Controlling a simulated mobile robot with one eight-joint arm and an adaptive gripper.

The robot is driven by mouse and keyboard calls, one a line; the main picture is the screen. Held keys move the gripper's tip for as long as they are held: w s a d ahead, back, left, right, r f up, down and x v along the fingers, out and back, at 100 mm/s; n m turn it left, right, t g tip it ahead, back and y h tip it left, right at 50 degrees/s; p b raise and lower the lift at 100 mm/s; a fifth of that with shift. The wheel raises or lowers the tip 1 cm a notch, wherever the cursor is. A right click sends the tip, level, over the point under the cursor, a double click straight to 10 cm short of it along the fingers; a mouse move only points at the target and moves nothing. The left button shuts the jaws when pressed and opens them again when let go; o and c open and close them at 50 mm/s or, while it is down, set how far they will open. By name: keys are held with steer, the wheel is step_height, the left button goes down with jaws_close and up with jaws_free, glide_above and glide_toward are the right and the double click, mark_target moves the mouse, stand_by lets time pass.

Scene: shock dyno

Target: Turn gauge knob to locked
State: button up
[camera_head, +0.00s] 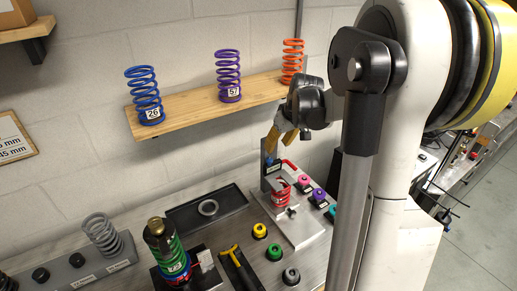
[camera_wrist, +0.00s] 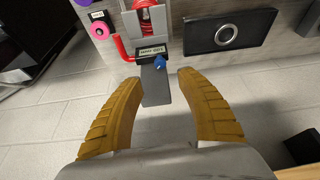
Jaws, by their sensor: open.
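A small blue knob (camera_wrist: 159,63) sits just under a dark panel with a light label (camera_wrist: 151,51) in the wrist view. The label's text is too small to read surely. A grey flat plate (camera_wrist: 156,86) runs from the knob toward my gripper. A red bent lever (camera_wrist: 122,48) stands to the left of the panel. In the head view the blue knob (camera_head: 268,161) shows on the upright grey unit. My gripper (camera_wrist: 156,76) is open and empty, its yellow fingers either side of the plate, apart from the knob. It also shows above the unit in the head view (camera_head: 272,143).
A red spring (camera_head: 281,196) stands in the fixture beside the unit. Pink, purple and blue round knobs (camera_head: 318,194) lie to its right. A black tray with a ring (camera_head: 207,208) and a green shock absorber (camera_head: 166,245) are at left. A spring shelf (camera_head: 200,108) hangs behind.

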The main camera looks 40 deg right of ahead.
mark_target(270, 160)
steer(key=b+x, duration=0.1)
steer(key=x, duration=0.9)
steer(key=shift+b, duration=0.3)
steer(key=shift+r, duration=0.1)
steer(key=shift+c, duration=0.6)
jaws_close()
